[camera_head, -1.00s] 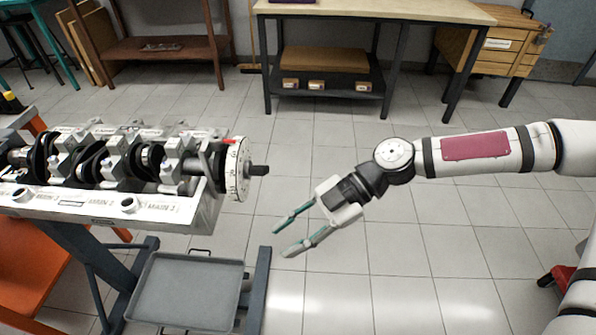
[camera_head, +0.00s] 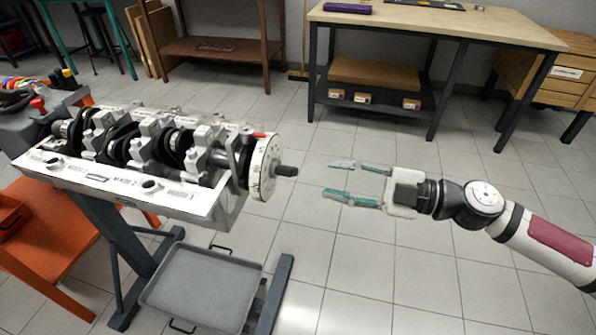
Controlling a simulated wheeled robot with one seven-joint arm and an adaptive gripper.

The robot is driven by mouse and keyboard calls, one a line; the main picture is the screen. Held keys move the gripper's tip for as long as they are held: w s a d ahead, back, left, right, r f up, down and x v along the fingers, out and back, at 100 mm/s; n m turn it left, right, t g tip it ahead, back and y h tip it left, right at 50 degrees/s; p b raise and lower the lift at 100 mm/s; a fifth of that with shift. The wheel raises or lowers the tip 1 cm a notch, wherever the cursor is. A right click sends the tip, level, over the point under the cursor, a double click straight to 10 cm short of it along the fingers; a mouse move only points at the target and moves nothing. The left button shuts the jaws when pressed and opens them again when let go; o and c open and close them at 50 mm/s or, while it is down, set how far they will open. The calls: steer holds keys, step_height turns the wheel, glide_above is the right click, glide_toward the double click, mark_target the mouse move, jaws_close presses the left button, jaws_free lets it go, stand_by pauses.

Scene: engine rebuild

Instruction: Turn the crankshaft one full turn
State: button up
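The crankshaft (camera_head: 172,143) lies in the open engine block (camera_head: 105,181) at the left. A white round marked disc (camera_head: 262,170) sits on its right end, with a dark stub (camera_head: 285,170) sticking out of its centre toward my gripper. A small red mark (camera_head: 259,135) shows at the top of the disc. My gripper (camera_head: 342,180) is open and empty to the right of the stub. Its green-padded fingers point left at the stub, with a gap between them and it.
A grey drip tray (camera_head: 201,290) sits low below the block on the blue-grey stand (camera_head: 118,240). An orange cart (camera_head: 50,243) stands at the left. A workbench (camera_head: 440,27) stands behind. The tiled floor around my gripper is clear.

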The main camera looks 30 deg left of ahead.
mark_target(296, 173)
steer(key=x, duration=0.8)
steer(key=shift+s+a, duration=0.15)
steer(key=shift+a, duration=0.1)
jaws_close()
